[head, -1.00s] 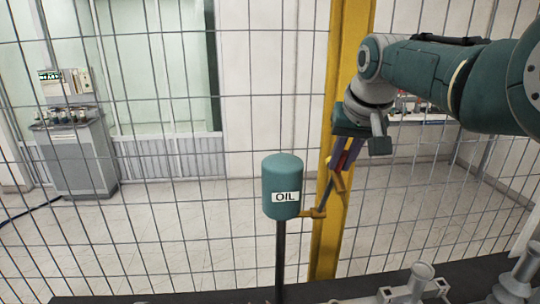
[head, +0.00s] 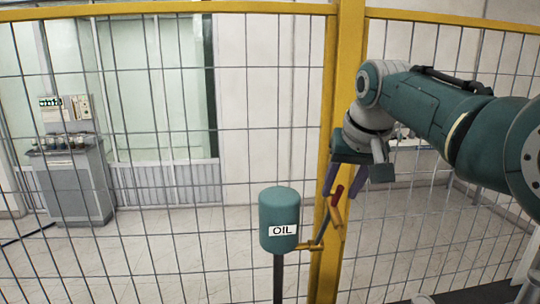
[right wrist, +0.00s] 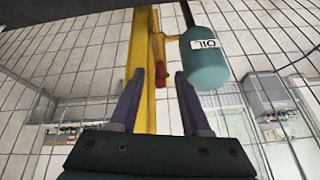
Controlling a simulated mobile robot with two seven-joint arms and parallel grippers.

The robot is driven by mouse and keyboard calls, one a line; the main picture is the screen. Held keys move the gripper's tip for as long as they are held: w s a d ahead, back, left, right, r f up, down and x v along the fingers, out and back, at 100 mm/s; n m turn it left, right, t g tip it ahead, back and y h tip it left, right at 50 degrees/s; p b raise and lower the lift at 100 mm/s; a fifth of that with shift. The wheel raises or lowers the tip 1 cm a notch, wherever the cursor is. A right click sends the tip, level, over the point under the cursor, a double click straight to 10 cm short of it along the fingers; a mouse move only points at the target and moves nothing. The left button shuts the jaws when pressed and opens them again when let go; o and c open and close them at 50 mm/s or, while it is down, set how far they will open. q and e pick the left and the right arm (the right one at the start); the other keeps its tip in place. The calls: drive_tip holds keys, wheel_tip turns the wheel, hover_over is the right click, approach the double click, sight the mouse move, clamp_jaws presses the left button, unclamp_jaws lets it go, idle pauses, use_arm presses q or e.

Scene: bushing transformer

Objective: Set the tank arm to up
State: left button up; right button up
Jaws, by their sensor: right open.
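The green oil tank (head: 279,222) with an OIL label stands on a dark post in front of the yellow pillar. Its tank arm is a thin rod that slants up and right from a yellow bracket at the tank's right side, ending in a red handle (head: 336,196). My right gripper (head: 343,187) is open, pointing down with purple fingers at the red handle. In the right wrist view the red handle (right wrist: 161,77) shows between and beyond the fingertips (right wrist: 157,78), and the tank (right wrist: 205,62) is to the right. Contact cannot be told. My left gripper is not in view.
A yellow pillar (head: 351,60) and wire mesh fence (head: 150,200) stand close behind the tank. A grey control cabinet (head: 68,185) is beyond the fence at left. Dark equipment shows at the bottom right edge.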

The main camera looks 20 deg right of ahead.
drive_tip(key=d+b+v, duration=0.1)
drive_tip(key=b+v, duration=0.1)
drive_tip(key=v, duration=0.5)
drive_tip(key=shift+a, duration=0.45)
drive_tip(key=shift+s+r, duration=0.1)
